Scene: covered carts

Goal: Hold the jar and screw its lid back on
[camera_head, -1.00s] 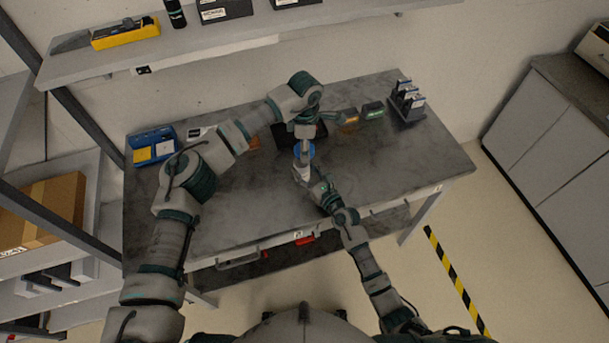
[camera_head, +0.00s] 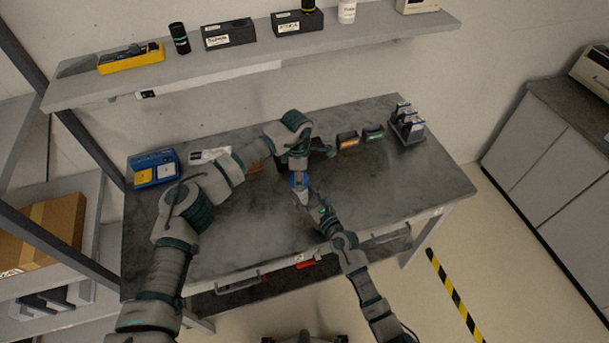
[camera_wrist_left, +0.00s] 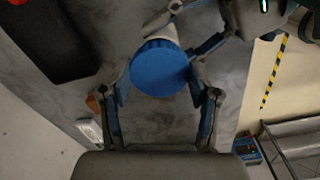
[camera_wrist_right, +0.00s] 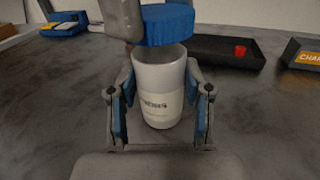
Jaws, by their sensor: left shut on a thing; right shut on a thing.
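The blue lid (camera_head: 299,183) is between the fingers of my left gripper (camera_head: 299,175). In the left wrist view the lid (camera_wrist_left: 160,68) shows its flat top, with part of the white jar (camera_wrist_left: 163,28) behind it. My right gripper (camera_wrist_right: 160,100) is shut on the white jar (camera_wrist_right: 160,80), which stands upright between its fingers with a printed label. In the right wrist view the lid (camera_wrist_right: 167,24) is just above the jar's mouth, with a small gap showing and the lid slightly right of centre. In the head view the jar is mostly hidden by the grippers.
A dark tray (camera_wrist_right: 215,58) with a red piece (camera_wrist_right: 240,50) lies behind the jar. A blue bin (camera_head: 153,168) is at the table's left. Orange (camera_head: 347,139) and green (camera_head: 373,133) labelled boxes and a rack (camera_head: 407,125) are at the back right. The front right tabletop is clear.

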